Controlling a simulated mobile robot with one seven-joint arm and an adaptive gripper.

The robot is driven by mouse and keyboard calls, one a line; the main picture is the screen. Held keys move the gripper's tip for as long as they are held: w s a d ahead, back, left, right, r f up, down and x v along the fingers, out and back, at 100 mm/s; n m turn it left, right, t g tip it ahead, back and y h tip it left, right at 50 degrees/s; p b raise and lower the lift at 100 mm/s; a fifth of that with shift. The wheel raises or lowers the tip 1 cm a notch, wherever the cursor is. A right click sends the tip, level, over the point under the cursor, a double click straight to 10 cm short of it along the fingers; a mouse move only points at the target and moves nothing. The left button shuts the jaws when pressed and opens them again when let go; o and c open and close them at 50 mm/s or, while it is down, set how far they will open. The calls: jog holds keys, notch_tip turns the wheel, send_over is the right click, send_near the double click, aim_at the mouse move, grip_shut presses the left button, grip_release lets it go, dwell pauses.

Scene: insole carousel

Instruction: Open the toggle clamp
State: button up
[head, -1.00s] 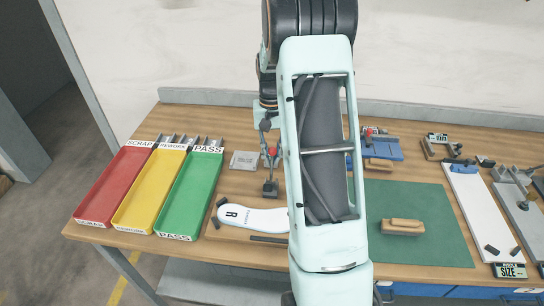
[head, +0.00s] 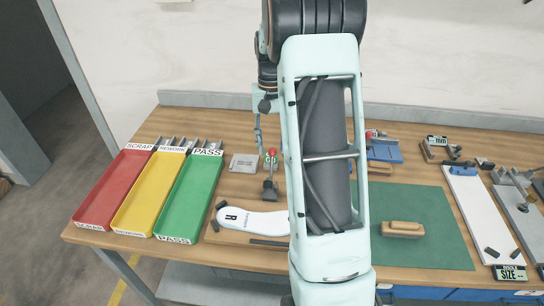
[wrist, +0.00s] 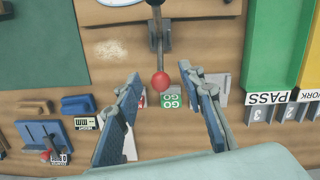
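The toggle clamp (head: 269,188) stands on the wooden bench, behind the white insole marked R (head: 252,219). Its handle stands up, with a red ball knob (head: 271,153) at the top. The wrist view shows the clamp's dark lever (wrist: 157,40) and red knob (wrist: 160,83). My gripper (wrist: 161,76) is open, with its two blue-padded fingers apart and nothing held. The knob appears between the fingertips in that view, touching neither. In the head view a finger (head: 258,131) shows above and left of the knob; my arm hides the rest.
Red (head: 113,187), yellow (head: 149,192) and green (head: 190,197) trays stand at the left. A green mat (head: 425,235) bears a wooden block (head: 402,229) at the right. A GO label (wrist: 171,99) shows near the knob.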

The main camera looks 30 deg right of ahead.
jog(key=r, duration=0.6)
jog(key=shift+w+d+r, duration=0.1)
jog(key=shift+w, duration=0.15)
